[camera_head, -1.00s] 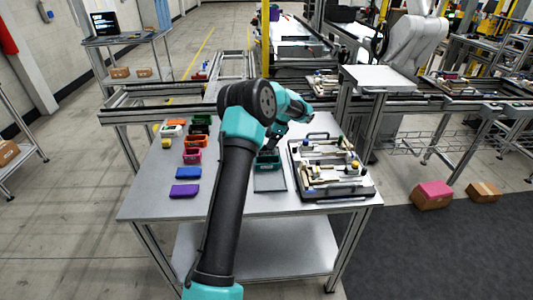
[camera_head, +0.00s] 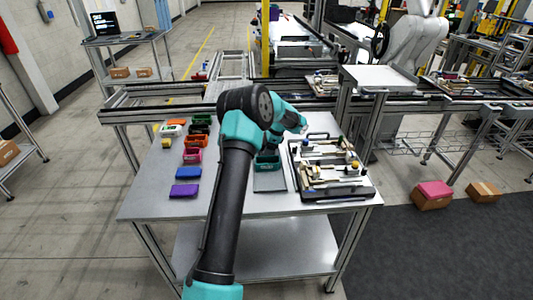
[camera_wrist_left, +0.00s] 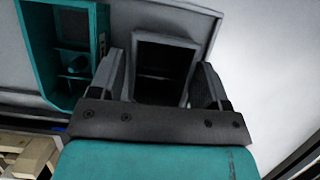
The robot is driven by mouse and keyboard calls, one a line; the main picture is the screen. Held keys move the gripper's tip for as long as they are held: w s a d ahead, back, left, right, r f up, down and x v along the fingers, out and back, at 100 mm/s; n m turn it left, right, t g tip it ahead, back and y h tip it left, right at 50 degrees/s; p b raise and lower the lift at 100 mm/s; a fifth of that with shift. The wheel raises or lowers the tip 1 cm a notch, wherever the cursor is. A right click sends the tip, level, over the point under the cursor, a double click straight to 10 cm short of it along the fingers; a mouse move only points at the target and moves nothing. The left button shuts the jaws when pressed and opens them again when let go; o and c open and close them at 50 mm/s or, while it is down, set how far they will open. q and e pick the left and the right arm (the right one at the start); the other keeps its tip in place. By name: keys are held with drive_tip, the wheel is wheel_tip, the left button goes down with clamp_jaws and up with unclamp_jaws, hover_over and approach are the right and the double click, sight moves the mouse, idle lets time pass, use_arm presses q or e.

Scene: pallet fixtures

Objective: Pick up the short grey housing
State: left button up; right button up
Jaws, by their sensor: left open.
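The short grey housing (camera_wrist_left: 167,50) is a dark grey, open-topped box in the left wrist view. It stands between the two fingers of my left gripper (camera_wrist_left: 161,75). The fingers are open, one on each side of the housing. Whether they touch it I cannot tell. In the head view my left arm hides the gripper, and I cannot make out the grey housing there. A teal housing (camera_wrist_left: 75,42) lies to the left in the wrist view, and it also shows on the table in the head view (camera_head: 268,163). My right gripper is not in view.
A fixture tray (camera_head: 335,195) stands right of the teal housing on the table (camera_head: 222,203). Small coloured boxes, including a blue one (camera_head: 188,173) and a purple one (camera_head: 184,190), form a column at the left. The table's front is clear.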

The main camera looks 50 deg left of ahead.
use_arm(q)
drive_tip(key=shift+c, duration=0.5)
drive_tip(key=c, duration=0.6)
wheel_tip(320, 180, up, 10)
drive_tip(key=shift+d, duration=0.1)
idle(0.6)
